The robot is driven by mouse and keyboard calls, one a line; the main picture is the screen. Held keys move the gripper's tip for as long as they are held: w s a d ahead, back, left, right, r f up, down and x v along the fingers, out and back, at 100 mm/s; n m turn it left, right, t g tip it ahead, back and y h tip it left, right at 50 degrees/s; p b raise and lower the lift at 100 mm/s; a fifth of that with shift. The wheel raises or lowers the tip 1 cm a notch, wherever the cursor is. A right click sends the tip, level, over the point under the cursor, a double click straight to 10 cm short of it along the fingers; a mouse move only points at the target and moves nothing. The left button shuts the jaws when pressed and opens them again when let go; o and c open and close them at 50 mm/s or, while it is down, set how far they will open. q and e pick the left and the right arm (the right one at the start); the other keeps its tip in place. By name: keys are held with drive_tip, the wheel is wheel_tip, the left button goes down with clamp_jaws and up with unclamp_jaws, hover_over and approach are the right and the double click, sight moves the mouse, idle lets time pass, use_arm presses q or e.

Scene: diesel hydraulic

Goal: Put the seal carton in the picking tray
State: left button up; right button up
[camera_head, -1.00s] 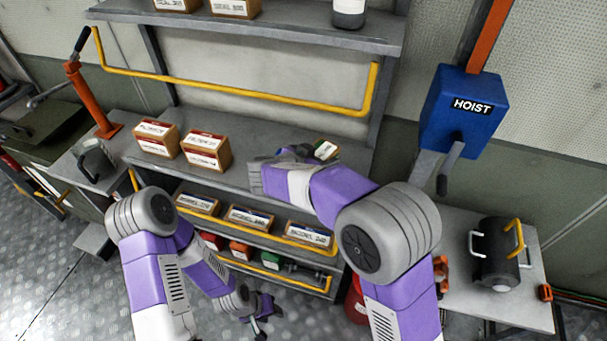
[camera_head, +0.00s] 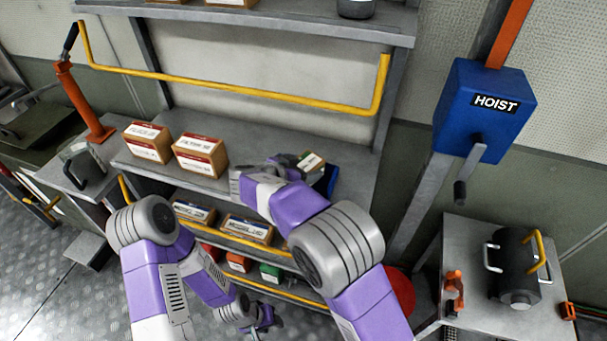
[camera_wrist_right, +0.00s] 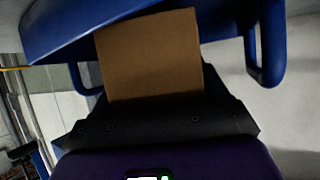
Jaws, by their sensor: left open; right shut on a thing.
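The seal carton, a small brown box with a pale label (camera_head: 312,162), is held in my right gripper (camera_head: 297,163) above the middle shelf's right end. In the right wrist view, the carton's plain brown face (camera_wrist_right: 150,55) stands up from between the dark jaws (camera_wrist_right: 155,110). A blue tray (camera_head: 328,182) shows partly beside the carton, mostly hidden by my right arm. In the right wrist view the blue tray (camera_wrist_right: 75,30) with a loop handle lies behind the carton; I cannot tell whether they touch. My left gripper (camera_head: 266,328) is open and empty, low over the floor.
Two labelled cartons (camera_head: 200,155) stand on the middle shelf, left of my right gripper. Lower shelves hold more boxes (camera_head: 247,228) and coloured parts. A yellow rail (camera_head: 230,90) crosses above. A blue hoist box (camera_head: 485,110) and a bench (camera_head: 460,235) with a black cylinder are right.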

drive_tip(key=shift+f, duration=0.8)
drive_tip(key=shift+f+b, duration=0.15)
drive_tip(key=shift+b, duration=0.2)
drive_tip(key=o, duration=1)
drive_tip(key=shift+r+p, duration=0.2)
drive_tip(key=shift+p, duration=0.15)
drive_tip(key=p+v, duration=0.1)
drive_tip(key=v, duration=1.1)
drive_tip(key=shift+p, duration=0.3)
